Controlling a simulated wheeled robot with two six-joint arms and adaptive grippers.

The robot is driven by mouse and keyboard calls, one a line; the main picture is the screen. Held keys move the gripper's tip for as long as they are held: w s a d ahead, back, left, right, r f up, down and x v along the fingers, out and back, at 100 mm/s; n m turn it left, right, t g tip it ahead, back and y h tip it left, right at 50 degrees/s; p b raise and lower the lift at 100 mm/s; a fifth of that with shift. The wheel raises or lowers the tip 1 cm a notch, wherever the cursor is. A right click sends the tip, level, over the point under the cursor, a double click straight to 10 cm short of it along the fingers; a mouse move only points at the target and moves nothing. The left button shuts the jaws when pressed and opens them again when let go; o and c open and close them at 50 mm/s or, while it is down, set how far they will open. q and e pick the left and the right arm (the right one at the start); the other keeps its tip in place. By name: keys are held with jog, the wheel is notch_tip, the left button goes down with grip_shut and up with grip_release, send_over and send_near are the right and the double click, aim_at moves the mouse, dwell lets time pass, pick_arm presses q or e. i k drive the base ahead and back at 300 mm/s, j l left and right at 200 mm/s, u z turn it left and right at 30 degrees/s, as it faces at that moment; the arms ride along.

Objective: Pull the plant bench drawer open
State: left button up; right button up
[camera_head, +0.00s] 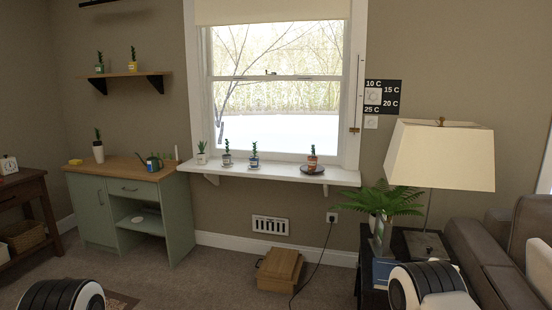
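The plant bench (183,215) is a sage-green cabinet with a wooden top, standing against the wall at the left. Its drawer (130,192) is just under the top, right of a cupboard door, with a small dark handle (129,189) on its front. The drawer front looks flush with the bench, so it appears closed. An open compartment with a shelf is below it. Rounded black-and-white parts of my arms show at the bottom left and bottom right. Neither gripper can be seen, and both arm parts are well apart from the bench.
A watering can (152,163) and a potted cactus (98,148) stand on the bench top. A wooden box (280,269) sits on the carpet below the window. A lamp (440,155) and dark side table are at the right. Carpet before the bench is mostly clear.

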aim_at(146, 191)
jog(key=i+j+z, duration=0.1)
jog(key=i+j, duration=0.4)
jog(key=i+j+z, duration=0.15)
jog(key=j, duration=0.25)
jog(key=i+j+z, duration=0.1)
jog(key=i+j, duration=0.4)
jog(key=j, duration=0.15)
jog(key=i+j+z, duration=0.15)
jog(key=j, duration=0.2)
jog(key=i+j+z, duration=0.1)
jog(key=i+j, duration=0.3)
jog(key=j, duration=0.35)
jog(key=i+j, duration=0.15)
jog(key=j, duration=0.2)
jog(key=i+j, duration=0.35)
jog(key=j, duration=0.3)
jog(key=i+j, duration=0.2)
jog(key=j+z, duration=0.05)
jog(key=j, duration=0.05)
